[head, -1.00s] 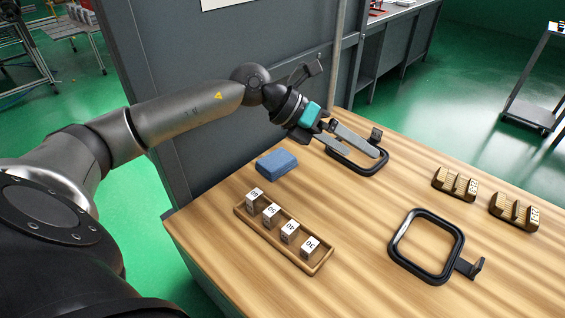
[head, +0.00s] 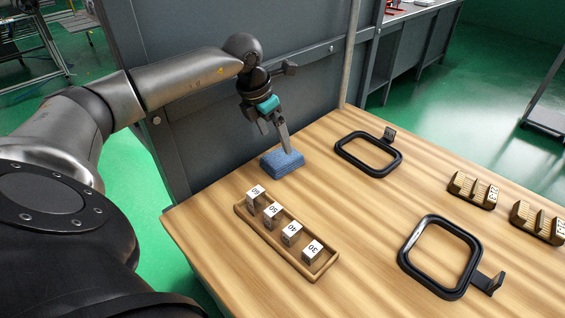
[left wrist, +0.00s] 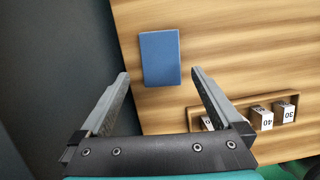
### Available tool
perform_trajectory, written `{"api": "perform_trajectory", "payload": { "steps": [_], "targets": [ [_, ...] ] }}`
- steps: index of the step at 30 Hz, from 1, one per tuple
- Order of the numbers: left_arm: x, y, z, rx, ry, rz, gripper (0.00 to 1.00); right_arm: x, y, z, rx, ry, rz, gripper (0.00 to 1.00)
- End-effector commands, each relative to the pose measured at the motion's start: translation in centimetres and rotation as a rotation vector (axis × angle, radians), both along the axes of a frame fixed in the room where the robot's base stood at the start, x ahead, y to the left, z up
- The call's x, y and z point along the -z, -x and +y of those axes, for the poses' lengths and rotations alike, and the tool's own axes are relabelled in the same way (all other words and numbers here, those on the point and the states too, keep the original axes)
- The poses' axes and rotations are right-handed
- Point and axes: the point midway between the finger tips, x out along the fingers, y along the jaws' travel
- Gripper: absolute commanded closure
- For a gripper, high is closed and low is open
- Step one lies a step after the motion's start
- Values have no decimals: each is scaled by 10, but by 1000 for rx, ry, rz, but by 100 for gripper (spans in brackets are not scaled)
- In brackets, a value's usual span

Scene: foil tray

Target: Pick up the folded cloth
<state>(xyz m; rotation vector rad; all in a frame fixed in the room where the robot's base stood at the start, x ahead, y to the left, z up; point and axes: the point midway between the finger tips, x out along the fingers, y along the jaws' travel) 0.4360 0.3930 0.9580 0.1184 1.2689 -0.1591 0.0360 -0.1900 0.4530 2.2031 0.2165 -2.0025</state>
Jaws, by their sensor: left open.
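The folded cloth (head: 283,164) is a small blue block-like bundle lying flat on the wooden table, near its back left edge. It also shows in the left wrist view (left wrist: 160,58), just beyond the fingertips and between their lines. My left gripper (head: 281,145) is open and points down over the cloth, with one finger overlapping it in the head view. In the left wrist view the gripper (left wrist: 160,75) has its fingers wide apart with nothing between them. I cannot tell the exact height above the cloth. My right gripper is not in view.
A wooden tray (head: 287,256) with several numbered white-topped blocks stands in front of the cloth. Two black frames (head: 369,154) (head: 440,257) with handles lie to the right. Slotted wooden holders (head: 473,190) sit at the far right. A grey panel (head: 230,60) rises behind the table.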

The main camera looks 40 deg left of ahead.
Motion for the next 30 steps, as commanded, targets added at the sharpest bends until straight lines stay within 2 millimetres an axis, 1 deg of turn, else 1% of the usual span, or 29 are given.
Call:
{"api": "perform_trajectory", "payload": {
  "steps": [1,3,7,11,19,21,26,27,30],
  "targets": [
    [9,-2,-1,-1,1,0,0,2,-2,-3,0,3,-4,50],
    [15,-5,-1,0,2,-1,0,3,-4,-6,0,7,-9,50],
    [21,-6,-1,-1,0,-1,0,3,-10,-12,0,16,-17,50],
    [30,-8,-2,0,1,0,0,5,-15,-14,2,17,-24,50],
    [67,-17,-6,0,2,-1,0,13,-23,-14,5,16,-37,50],
    [71,-19,-6,0,2,-1,0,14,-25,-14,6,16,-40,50],
    [71,-19,-6,0,1,-2,0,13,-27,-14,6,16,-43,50],
    [71,-19,-5,0,1,-2,1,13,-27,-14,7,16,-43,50],
    [70,-19,-5,0,1,-2,12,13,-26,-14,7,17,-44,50]
  ]
}}
